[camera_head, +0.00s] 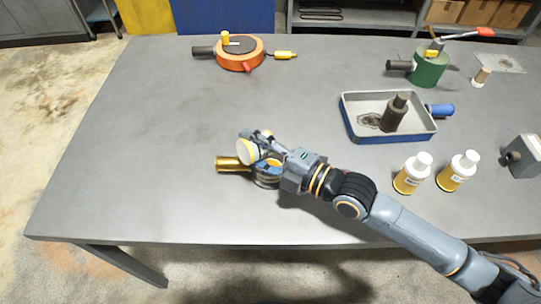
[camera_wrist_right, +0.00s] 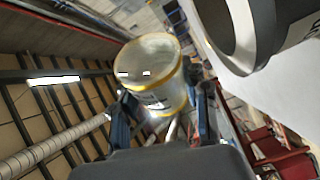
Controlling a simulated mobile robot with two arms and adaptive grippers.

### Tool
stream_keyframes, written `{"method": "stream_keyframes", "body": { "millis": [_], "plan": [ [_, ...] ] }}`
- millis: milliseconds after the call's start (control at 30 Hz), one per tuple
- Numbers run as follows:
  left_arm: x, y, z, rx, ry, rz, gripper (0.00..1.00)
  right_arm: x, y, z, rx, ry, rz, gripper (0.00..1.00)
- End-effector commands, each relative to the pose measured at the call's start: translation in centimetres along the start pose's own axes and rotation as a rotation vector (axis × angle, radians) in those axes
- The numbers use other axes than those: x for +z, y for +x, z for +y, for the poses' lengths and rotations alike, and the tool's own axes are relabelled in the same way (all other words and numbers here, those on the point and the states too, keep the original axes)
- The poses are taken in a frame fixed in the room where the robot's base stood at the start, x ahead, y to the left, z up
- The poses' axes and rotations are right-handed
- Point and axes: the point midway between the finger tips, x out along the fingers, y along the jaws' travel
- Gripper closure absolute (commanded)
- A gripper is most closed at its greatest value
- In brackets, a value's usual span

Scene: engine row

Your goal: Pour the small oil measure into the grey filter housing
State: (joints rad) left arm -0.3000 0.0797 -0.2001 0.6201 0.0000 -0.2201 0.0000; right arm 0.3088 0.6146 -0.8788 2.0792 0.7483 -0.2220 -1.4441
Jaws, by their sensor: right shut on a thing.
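My right gripper (camera_head: 262,150) is shut on the small oil measure (camera_head: 246,151), a pale cup with a yellow rim. The measure is tipped on its side, and its pale round end faces left. In the right wrist view the measure (camera_wrist_right: 155,75) sits between the two fingers (camera_wrist_right: 165,115). A rounded grey body (camera_head: 267,180) with a brass cylinder (camera_head: 232,164) at its left stands directly below; it looks like the filter housing, mostly hidden by my gripper. I cannot tell whether oil is flowing. My left gripper is not in view.
A metal tray (camera_head: 360,100) with a dark cylinder (camera_head: 393,115) lies right of centre. Two yellow-white bottles (camera_head: 408,178) (camera_head: 458,172) stand near my right arm. An orange round device (camera_head: 240,54), a green canister (camera_head: 428,68) and a grey block (camera_head: 523,156) stand farther out. The left tabletop is clear.

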Motion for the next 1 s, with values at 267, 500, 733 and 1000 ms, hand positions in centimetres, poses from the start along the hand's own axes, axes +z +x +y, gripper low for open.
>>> {"method": "stream_keyframes", "body": {
  "millis": [267,500,733,1000],
  "plan": [
    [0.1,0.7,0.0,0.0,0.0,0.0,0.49,0.1,0.0,-0.2,0.012,0.024,0.004,0.88],
    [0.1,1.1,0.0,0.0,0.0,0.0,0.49,0.3,-0.1,-0.4,0.02,0.046,0.007,0.88],
    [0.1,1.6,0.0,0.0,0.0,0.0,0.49,0.3,-0.1,-0.5,0.029,0.068,0.01,0.88],
    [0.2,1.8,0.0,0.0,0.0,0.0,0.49,0.4,-0.1,-0.3,0.04,0.093,0.014,0.88]
  ]
}}
